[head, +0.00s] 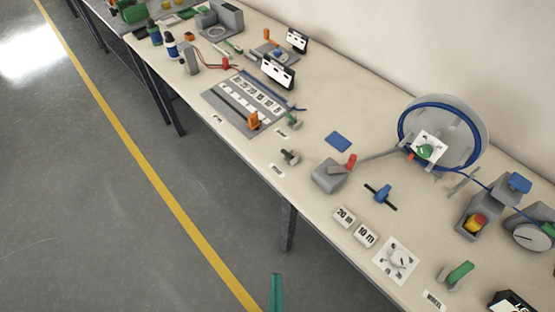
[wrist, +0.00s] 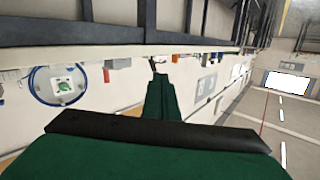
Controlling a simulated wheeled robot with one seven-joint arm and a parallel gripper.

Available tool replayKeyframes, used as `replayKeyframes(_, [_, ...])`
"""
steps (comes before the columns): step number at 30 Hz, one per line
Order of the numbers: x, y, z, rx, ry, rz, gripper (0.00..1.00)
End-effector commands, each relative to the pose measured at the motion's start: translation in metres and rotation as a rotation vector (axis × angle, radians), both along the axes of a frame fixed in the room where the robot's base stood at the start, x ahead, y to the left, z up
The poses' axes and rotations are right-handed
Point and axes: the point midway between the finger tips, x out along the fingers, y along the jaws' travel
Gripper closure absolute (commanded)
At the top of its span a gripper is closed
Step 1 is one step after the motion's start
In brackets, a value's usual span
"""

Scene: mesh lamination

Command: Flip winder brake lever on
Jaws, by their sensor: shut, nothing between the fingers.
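A grey block with a red-tipped lever (head: 350,163) stands on the bench, left of the blue-rimmed winder wheel (head: 400,132). A grey bar runs from near the block towards the wheel. I take this as the brake lever, but no label on it is legible, and whether it is on or off cannot be told. The wheel (wrist: 34,88) appears upside down in the wrist view, with a grey block and red tip (wrist: 106,75) near it. My green gripper (head: 276,285) is low at the front, off the bench edge and apart from the lever. Its fingers (wrist: 161,82) are shut and empty.
Near the lever are a blue knob (head: 382,192), 20 m (head: 344,216) and 10 m (head: 366,235) blocks, and a dial plate (head: 396,261). The floor in front of the bench is clear.

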Motion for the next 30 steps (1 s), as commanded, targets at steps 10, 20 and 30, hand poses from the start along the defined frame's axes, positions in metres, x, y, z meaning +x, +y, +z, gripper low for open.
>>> replayKeyframes(10, [0.060,0.014,-0.009,0.260,-0.284,0.009,1.00])
replayKeyframes(20, [0.114,0.023,-0.016,0.510,-0.514,-0.019,1.00])
replayKeyframes(30, [0.170,0.036,-0.025,0.759,-0.715,-0.083,1.00])
